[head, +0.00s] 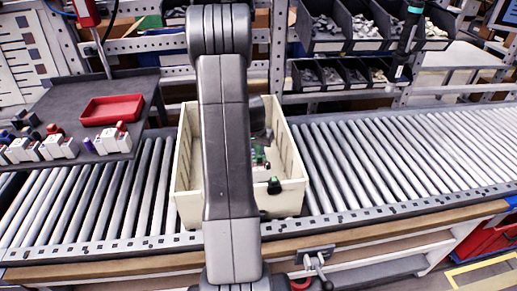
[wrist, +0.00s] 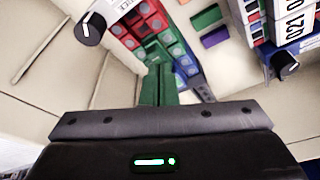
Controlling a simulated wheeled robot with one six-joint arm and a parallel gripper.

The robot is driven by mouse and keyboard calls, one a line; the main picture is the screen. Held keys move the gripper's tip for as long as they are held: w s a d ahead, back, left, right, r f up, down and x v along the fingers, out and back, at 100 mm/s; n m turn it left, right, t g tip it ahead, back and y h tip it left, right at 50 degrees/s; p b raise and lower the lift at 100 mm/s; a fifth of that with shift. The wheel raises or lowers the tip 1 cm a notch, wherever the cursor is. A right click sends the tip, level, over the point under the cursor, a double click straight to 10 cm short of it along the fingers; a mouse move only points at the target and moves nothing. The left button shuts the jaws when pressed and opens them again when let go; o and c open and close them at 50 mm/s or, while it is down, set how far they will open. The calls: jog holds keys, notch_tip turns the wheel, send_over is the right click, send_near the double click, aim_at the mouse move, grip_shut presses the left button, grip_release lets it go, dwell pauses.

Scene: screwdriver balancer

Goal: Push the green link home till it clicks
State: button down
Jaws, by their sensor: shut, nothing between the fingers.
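My gripper (head: 258,155) reaches down inside a cream crate (head: 285,202), and my arm hides much of the crate's inside. In the wrist view, two narrow green fingers (wrist: 158,72) lie side by side, shut and empty. Their tips are at or close to a block with red, green and blue squares (wrist: 155,35); I cannot tell whether they touch it. A flat green piece (wrist: 207,18) lies to the right of that block, above a purple one (wrist: 214,37). It may be the green link; how deep it sits does not show.
Black knobs show on both sides in the wrist view, left (wrist: 90,30) and right (wrist: 285,66). The crate stands on a roller conveyor (head: 390,160). A red tray (head: 112,110) lies on a dark table at left. Bins of parts (head: 340,28) stand behind.

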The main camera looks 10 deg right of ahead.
jog(key=shift+w+d+p+v, duration=0.15)
jog(key=shift+p+v, duration=0.25)
jog(key=shift+v, duration=0.4)
jog(key=shift+w+d+p+v, duration=0.1)
jog(key=shift+w+p+v, duration=0.2)
jog(key=shift+v, duration=0.5)
jog(key=shift+w+d+p+v, duration=0.1)
jog(key=shift+p+v, duration=0.35)
jog(key=shift+v, duration=0.35)
